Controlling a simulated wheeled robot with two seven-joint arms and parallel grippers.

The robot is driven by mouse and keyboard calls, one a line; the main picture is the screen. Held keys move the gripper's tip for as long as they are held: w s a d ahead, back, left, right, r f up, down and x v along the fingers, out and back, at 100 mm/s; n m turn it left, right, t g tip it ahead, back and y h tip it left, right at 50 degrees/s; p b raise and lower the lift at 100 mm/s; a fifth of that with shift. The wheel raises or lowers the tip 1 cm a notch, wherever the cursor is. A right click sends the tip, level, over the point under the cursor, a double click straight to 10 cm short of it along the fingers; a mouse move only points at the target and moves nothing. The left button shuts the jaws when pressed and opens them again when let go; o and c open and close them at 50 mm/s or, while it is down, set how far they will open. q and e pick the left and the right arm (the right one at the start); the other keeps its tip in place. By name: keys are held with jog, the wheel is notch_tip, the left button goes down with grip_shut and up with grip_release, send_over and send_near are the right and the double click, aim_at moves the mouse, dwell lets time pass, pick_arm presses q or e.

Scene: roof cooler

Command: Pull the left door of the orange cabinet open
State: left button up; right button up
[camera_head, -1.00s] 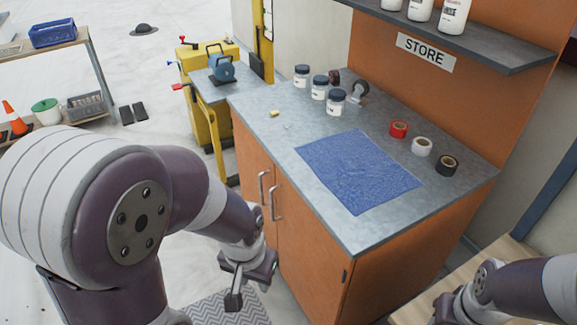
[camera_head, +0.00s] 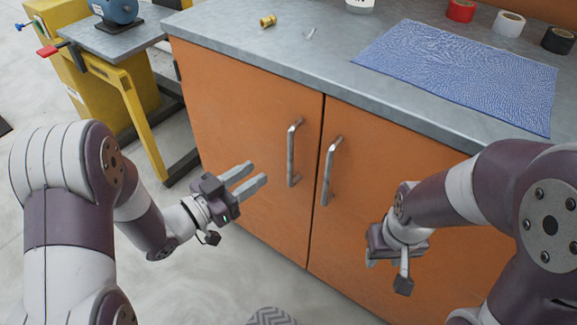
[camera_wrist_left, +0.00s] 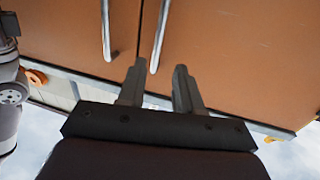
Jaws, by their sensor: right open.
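The orange cabinet has two shut doors. The left door (camera_head: 235,115) has a vertical metal bar handle (camera_head: 291,155) near the centre seam. The right door (camera_head: 365,135) has a matching handle (camera_head: 328,172) beside it. My left gripper (camera_head: 259,174) is open and empty, its fingers pointing right toward the left door's handle, short of it. In the left wrist view its two fingers (camera_wrist_left: 158,85) stand apart with nothing between them, and both handles show beyond. My right gripper (camera_head: 388,270) is open, hanging low in front of the right door; its fingertips show only partly.
The grey countertop (camera_head: 300,55) above the doors holds a blue cloth (camera_head: 460,75), a small brass piece (camera_head: 267,21) and tape rolls (camera_head: 508,22). A yellow stand (camera_head: 125,95) with a blue machine (camera_head: 115,10) is at the left. The floor before the doors is clear.

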pick_arm(q)
jog(key=b+x, duration=0.3)
jog(key=x, duration=0.8)
jog(key=shift+d+r, duration=0.1)
jog(key=shift+d, duration=0.1)
grip_shut()
